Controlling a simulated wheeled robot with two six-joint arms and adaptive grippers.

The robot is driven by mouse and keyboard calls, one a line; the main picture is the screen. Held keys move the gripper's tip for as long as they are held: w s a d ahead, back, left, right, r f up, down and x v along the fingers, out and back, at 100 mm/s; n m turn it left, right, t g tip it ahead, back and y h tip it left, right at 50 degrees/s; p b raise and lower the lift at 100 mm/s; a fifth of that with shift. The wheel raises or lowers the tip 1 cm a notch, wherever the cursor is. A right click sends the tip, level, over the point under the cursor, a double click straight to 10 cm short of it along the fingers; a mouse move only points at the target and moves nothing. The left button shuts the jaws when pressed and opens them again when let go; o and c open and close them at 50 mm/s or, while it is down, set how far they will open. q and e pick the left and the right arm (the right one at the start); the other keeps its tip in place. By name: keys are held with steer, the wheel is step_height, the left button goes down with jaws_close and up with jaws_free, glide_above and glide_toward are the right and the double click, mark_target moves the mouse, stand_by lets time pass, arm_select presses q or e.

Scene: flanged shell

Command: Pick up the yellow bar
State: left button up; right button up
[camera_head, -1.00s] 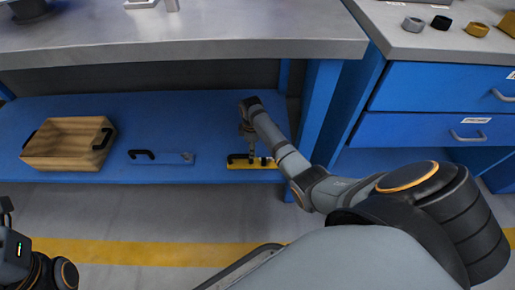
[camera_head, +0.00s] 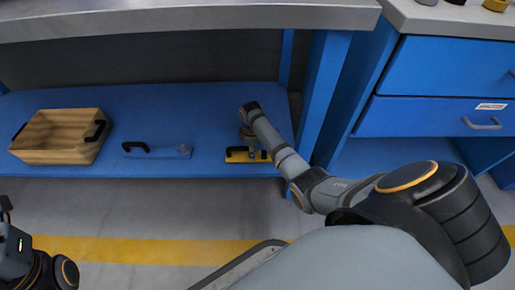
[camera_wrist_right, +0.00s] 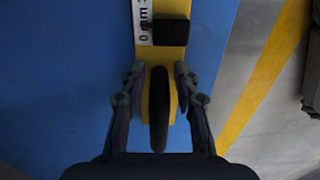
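The yellow bar (camera_head: 236,158) lies on the blue lower shelf near its front edge, with a black handle on top. It also shows in the right wrist view (camera_wrist_right: 174,55), with the black handle (camera_wrist_right: 158,108) along its middle. My right gripper (camera_head: 248,143) is directly above the bar, pointing down. In the right wrist view its fingers (camera_wrist_right: 158,75) are apart, one on each side of the bar and handle, not clearly touching. My left gripper (camera_head: 5,207) is only partly in the picture at the lower left edge, away from the bar, its fingers not clear.
A blue bar (camera_head: 165,153) with a black handle lies left of the yellow bar. A wooden crate (camera_head: 55,152) stands farther left. The worktop (camera_head: 190,20) hangs over the shelf. A blue post (camera_head: 325,95) and drawer unit (camera_head: 430,116) stand at the right.

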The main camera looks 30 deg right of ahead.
jaws_close()
step_height(320, 180, up, 10)
steer(key=p, duration=0.6)
steer(key=shift+f, duration=0.15)
steer(key=shift+w+r, duration=0.1)
steer(key=shift+r, duration=0.1)
